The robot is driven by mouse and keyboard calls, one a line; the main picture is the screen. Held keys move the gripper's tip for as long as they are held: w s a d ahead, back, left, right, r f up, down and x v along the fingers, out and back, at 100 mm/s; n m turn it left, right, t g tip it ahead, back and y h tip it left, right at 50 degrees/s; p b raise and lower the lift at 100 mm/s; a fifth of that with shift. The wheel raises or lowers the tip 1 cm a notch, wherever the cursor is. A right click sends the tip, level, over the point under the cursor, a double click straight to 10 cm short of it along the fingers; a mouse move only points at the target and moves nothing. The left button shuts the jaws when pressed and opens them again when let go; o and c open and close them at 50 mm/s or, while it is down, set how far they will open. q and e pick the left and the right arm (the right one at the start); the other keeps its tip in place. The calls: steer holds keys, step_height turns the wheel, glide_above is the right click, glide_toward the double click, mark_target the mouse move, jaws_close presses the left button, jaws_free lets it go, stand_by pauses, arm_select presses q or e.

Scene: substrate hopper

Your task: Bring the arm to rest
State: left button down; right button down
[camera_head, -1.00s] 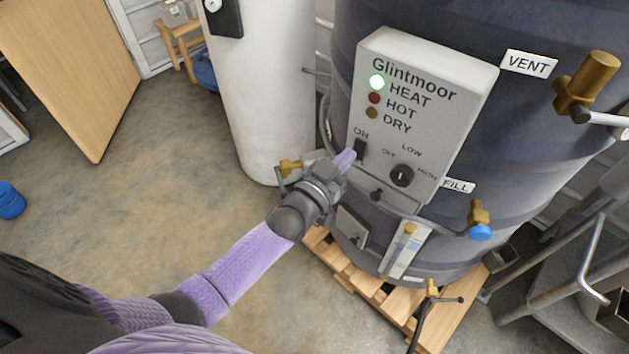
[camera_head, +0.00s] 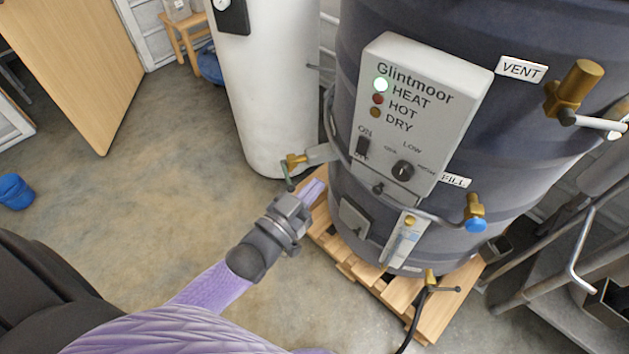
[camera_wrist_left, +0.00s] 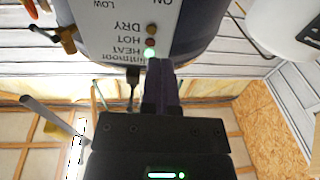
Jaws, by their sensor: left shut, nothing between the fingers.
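My left gripper (camera_head: 313,192) is shut and empty in the head view, its purple fingers together. It is in front of the dark tank's lower left side, below and left of the Glintmoor control panel (camera_head: 446,110), with a gap to the panel. The panel's HEAT light is lit green-white; the HOT and DRY lights are dim. An ON/OFF switch (camera_head: 362,147) and a knob (camera_head: 403,170) sit on its lower part. In the left wrist view the closed fingers (camera_wrist_left: 160,75) appear before the upside-down panel (camera_wrist_left: 150,22). My right gripper is not in view.
The dark tank (camera_head: 400,226) stands on a wooden pallet (camera_head: 440,312). A white cylinder (camera_head: 272,90) stands behind its left side. Brass valves, including the vent valve (camera_head: 578,85), and pipes stick out. Open concrete floor (camera_head: 150,190) lies at left.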

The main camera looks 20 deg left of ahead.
arm_select(q)
steer(key=s+a+f+g+y, duration=0.1)
steer(key=s+f+g, duration=0.25)
steer(key=f, duration=0.55)
steer(key=s+a+f+g+y, duration=0.1)
steer(key=s+f+g+y, duration=0.2)
steer(key=f, duration=0.5)
steer(key=s+f+g, duration=0.3)
steer(key=s+f, duration=0.1)
steer(key=s, duration=0.5)
steer(key=s+f+g, duration=0.4)
steer(key=s+f, duration=0.1)
steer(key=s, duration=0.4)
steer(key=s+f+g, duration=0.4)
steer(key=s+f, duration=0.1)
steer(key=s, duration=0.4)
steer(key=shift+s+a+f+y, duration=0.25)
steer(key=shift+s+a+y, duration=0.05)
steer(key=shift+s+y, duration=0.1)
